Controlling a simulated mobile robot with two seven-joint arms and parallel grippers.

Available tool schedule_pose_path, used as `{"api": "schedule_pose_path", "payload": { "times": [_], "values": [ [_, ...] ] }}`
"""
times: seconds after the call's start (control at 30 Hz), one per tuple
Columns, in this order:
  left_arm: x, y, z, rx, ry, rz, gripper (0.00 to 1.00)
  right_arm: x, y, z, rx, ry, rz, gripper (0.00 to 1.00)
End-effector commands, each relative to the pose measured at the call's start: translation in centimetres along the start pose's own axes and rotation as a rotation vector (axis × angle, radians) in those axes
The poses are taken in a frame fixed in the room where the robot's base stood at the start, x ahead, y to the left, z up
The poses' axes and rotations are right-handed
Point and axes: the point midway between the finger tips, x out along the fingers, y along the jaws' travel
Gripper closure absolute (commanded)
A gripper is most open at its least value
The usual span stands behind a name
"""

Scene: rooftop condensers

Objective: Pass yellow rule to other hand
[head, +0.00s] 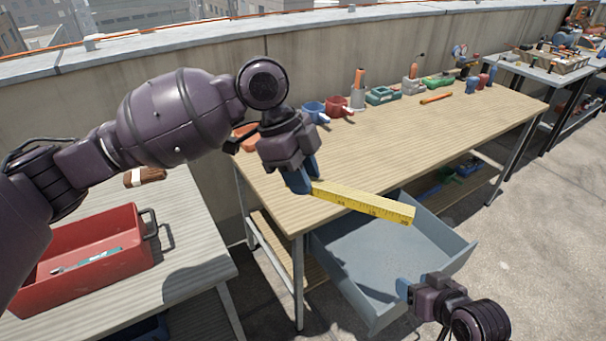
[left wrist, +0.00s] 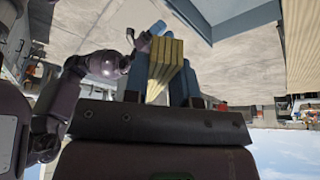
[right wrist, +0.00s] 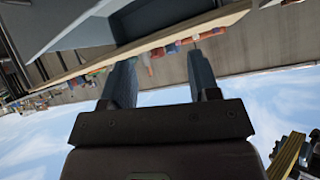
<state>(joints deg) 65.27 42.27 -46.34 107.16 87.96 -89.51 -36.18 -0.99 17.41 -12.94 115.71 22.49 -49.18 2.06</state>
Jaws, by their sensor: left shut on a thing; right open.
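The yellow rule (head: 365,202) is a long flat folding rule with dark markings. My left gripper (head: 304,182) is shut on its left end, and the rule juts out to the right over the workbench's front edge. In the left wrist view the rule (left wrist: 167,66) sits between the two blue fingers. My right gripper (head: 406,290) is open and empty, below and apart from the rule's free end. In the right wrist view the fingers (right wrist: 160,85) are wide apart with nothing between them, and a yellow strip, likely the rule (right wrist: 285,158), shows at lower right.
The wooden workbench (head: 400,145) has mugs, an orange-handled tool and other items along its back. An open grey-blue drawer (head: 385,265) juts out below its front. A red toolbox (head: 85,260) stands on a table at left. Open floor lies at right.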

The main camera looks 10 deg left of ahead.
Motion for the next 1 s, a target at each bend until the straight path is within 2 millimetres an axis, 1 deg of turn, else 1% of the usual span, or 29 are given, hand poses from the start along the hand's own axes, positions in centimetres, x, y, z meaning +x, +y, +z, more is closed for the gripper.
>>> {"api": "schedule_pose_path", "payload": {
  "times": [0.03,0.17,0.2,0.3,0.4,0.5,0.6,0.7,1.0],
  "values": [
    [0.0,0.0,0.0,0.000,0.000,0.000,0.99,-0.6,0.4,2.2,0.017,0.002,0.032,0.45],
    [0.0,0.0,0.0,0.000,0.000,0.000,0.99,-2.6,1.6,7.0,0.030,0.019,0.121,0.45],
    [0.0,0.0,0.0,0.000,0.000,0.000,0.99,-3.3,1.9,8.4,0.031,0.023,0.149,0.45],
    [0.0,0.0,0.0,0.000,0.000,0.000,0.99,-5.3,2.5,11.9,0.028,0.029,0.215,0.45],
    [0.0,0.0,0.0,0.000,0.000,0.000,0.99,-7.2,2.8,14.7,0.017,0.031,0.273,0.45],
    [0.0,0.0,0.0,0.000,0.000,-0.001,0.99,-9.0,3.0,16.9,0.003,0.030,0.318,0.45],
    [0.0,0.0,0.0,0.000,0.000,0.000,0.99,-10.2,3.0,18.2,-0.012,0.030,0.347,0.45],
    [0.0,0.0,0.0,0.000,0.000,0.000,0.99,-10.9,3.0,19.0,-0.020,0.029,0.362,0.45],
    [0.0,0.0,0.0,0.000,0.000,0.000,0.99,-11.2,3.1,19.2,-0.024,0.029,0.368,0.45]
  ]
}}
